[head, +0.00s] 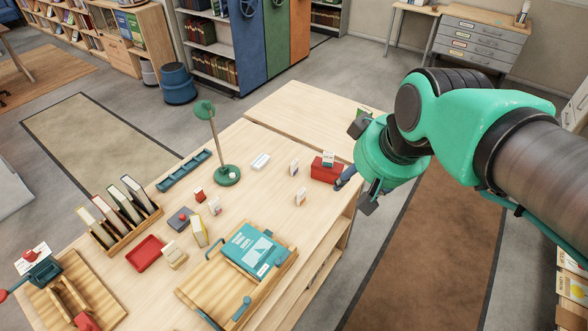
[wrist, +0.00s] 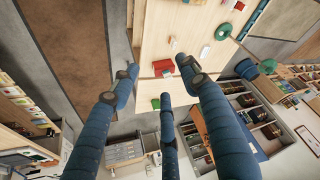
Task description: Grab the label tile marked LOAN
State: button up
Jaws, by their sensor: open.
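Several small white label tiles stand on the wooden table: one (head: 294,168) near the middle of its right half, one (head: 300,197) nearer the front, one (head: 215,206) further left, and one (head: 327,160) at a red box. Their lettering is too small to read, so I cannot tell which is marked LOAN. My gripper (head: 356,168) is open and empty at the table's right edge, beside the red box (head: 324,172). In the wrist view my gripper (wrist: 160,82) has its fingers spread, with the red box (wrist: 162,67) beyond them.
A wooden tray (head: 192,291) with a teal book (head: 250,250) lies at the front. Bare tabletop (head: 300,108) lies at the back.

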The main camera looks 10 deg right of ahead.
jog(key=w+a+n+y+p, duration=0.1)
jog(key=w+n+p, duration=0.15)
jog(key=w, duration=1.35)
jog(key=n+g+y+p, duration=0.2)
jog(key=n+p, duration=0.2)
jog(key=n, duration=0.2)
send_over(296, 163)
jog(key=s+d, duration=0.3)
jog(key=d, duration=0.1)
notch_tip(296, 163, down, 36)
jog(key=r, duration=0.1)
jog(key=shift+a+f, duration=0.25)
jog(key=shift+f, duration=0.1)
jog(key=shift+p+x, duration=0.3)
jog(key=shift+x, duration=3.9)
jog(key=shift+f, duration=0.1)
jog(key=shift+p+x, duration=0.3)
jog(key=shift+x, duration=2.25)
